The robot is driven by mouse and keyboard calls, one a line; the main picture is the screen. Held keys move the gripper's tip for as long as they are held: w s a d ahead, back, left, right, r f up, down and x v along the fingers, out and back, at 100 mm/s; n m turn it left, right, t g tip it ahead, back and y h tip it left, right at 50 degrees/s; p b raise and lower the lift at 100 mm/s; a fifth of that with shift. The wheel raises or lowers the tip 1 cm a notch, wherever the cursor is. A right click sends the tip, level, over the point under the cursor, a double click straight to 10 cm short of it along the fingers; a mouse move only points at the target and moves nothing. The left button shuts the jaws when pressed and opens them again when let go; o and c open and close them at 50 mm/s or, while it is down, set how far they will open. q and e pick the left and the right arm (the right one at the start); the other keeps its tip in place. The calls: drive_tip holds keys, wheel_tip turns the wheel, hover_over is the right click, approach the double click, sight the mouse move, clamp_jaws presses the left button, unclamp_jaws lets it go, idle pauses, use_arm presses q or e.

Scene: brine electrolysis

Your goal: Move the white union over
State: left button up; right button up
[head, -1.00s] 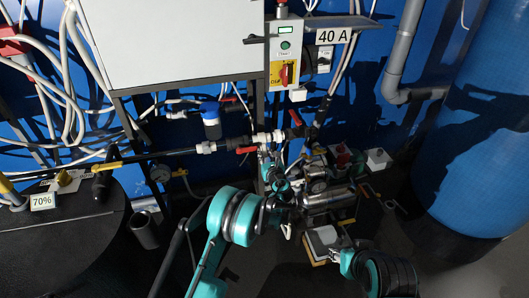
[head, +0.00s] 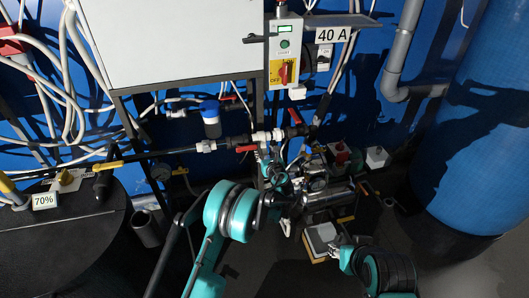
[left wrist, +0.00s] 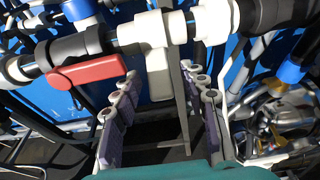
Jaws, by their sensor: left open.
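The white union (head: 262,137) is in the dark horizontal pipe run in the head view, between two valves with red handles. In the left wrist view the white union (left wrist: 150,30) crosses the top, with a white part hanging below it. My left gripper (head: 268,156) is just below the pipe. In the left wrist view my left gripper (left wrist: 161,98) is open, its fingers pointing up at the white fitting with nothing clamped; a grey upright bar shows between them.
A red valve handle (left wrist: 88,73) lies close to the left fingers. A blue-topped filter (head: 210,119) hangs behind the pipe. Metal pump equipment (head: 328,197) stands to the right below. A black tank (head: 60,245) is at left, a blue tank (head: 470,150) at right.

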use_arm(q)
drive_tip(key=v, duration=1.1)
drive_tip(key=shift+s, duration=0.3)
drive_tip(key=shift+d, duration=0.1)
drive_tip(key=w+a+f+t+b, duration=0.1)
drive_tip(key=w, duration=0.2)
drive_tip(key=w+a+f+t+b, duration=0.1)
drive_tip(key=w, duration=0.2)
drive_tip(key=w+a+f+y+b, duration=0.1)
drive_tip(key=w, duration=0.3)
drive_tip(key=shift+a+f+t, duration=0.1)
drive_tip(key=shift+f+t, duration=0.1)
drive_tip(key=shift+t, duration=0.2)
drive_tip(key=shift+w+a+r, duration=0.1)
drive_tip(key=shift+w+a, duration=0.05)
drive_tip(key=shift+w, duration=0.3)
clamp_jaws()
use_arm(e)
drive_tip(key=f, duration=0.1)
drive_tip(key=s+f, duration=0.1)
drive_tip(key=f, duration=0.1)
drive_tip(key=shift+d, duration=0.15)
